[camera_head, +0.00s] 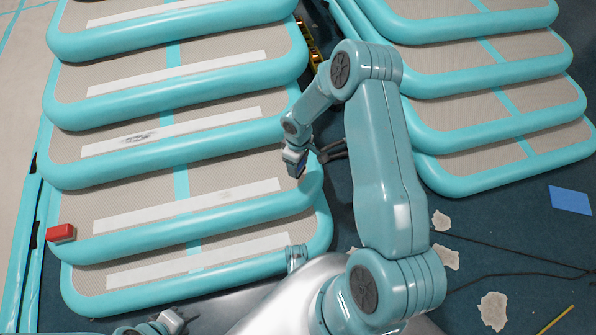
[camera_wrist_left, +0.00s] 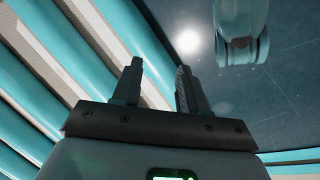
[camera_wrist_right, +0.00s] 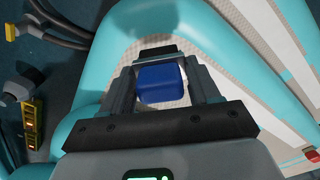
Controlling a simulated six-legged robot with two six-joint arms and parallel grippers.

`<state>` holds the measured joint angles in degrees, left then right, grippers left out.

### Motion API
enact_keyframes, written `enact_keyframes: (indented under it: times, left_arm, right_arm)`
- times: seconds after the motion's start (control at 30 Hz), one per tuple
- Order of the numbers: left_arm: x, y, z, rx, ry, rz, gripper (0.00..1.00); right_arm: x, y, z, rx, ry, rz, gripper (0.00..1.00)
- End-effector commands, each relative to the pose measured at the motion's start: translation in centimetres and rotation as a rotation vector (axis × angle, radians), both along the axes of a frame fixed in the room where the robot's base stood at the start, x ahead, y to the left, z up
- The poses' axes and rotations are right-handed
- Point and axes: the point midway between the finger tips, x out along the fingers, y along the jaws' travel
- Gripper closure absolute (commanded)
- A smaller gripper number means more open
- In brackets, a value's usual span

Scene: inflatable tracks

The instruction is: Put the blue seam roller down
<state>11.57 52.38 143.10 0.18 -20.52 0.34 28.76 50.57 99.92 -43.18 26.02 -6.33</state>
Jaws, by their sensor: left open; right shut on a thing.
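The blue seam roller (camera_wrist_right: 162,84) shows as a rounded blue block between the fingers of my right gripper (camera_wrist_right: 165,85), which is shut on it. Its lower part is hidden by the gripper body. In the head view my right gripper (camera_head: 298,170) is at the right edge of the left inflatable track (camera_head: 150,245); the roller cannot be made out there. The right wrist view shows the track's beige panel and teal rim beneath the roller. I cannot tell the gap. My left gripper (camera_wrist_left: 158,90) is open and empty; it is partly seen at the head view's bottom edge (camera_head: 172,322).
A red block (camera_head: 62,233) rests on the left track's left rim. A yellow level (camera_wrist_right: 32,122) lies on the dark floor by dark hoses (camera_wrist_right: 62,22). A second track (camera_head: 490,110) stands right. Pale scraps (camera_head: 493,310), cables and a blue sheet (camera_head: 570,199) lie on the floor.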

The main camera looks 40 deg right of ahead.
Motion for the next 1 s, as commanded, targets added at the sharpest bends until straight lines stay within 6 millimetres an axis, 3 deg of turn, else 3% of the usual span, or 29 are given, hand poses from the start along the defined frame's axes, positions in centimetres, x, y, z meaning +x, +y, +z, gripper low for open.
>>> enact_keyframes:
  times: [0.23, 0.67, 0.7, 0.73, 1.0]
  left_arm:
    - [1.0, 0.2, -1.9, 0.006, -0.032, 0.006, 0.57]
    - [1.3, 0.3, -2.2, 0.008, -0.044, 0.008, 0.57]
    - [1.3, 0.3, -2.0, 0.008, -0.044, 0.008, 0.57]
    - [1.3, 0.3, -2.0, 0.008, -0.044, 0.008, 0.57]
    - [1.3, 0.3, -2.0, 0.008, -0.043, 0.007, 0.57]
  right_arm:
    - [0.0, 0.0, -3.9, 0.001, 0.000, 0.000, 0.88]
    - [0.0, 0.0, -4.4, 0.000, -0.001, 0.000, 0.88]
    - [0.0, 0.0, -4.3, 0.000, 0.000, 0.000, 0.26]
    - [0.0, 0.0, -4.3, 0.000, 0.000, 0.000, 0.16]
    - [0.0, 0.0, -4.2, 0.000, 0.000, 0.000, 0.13]
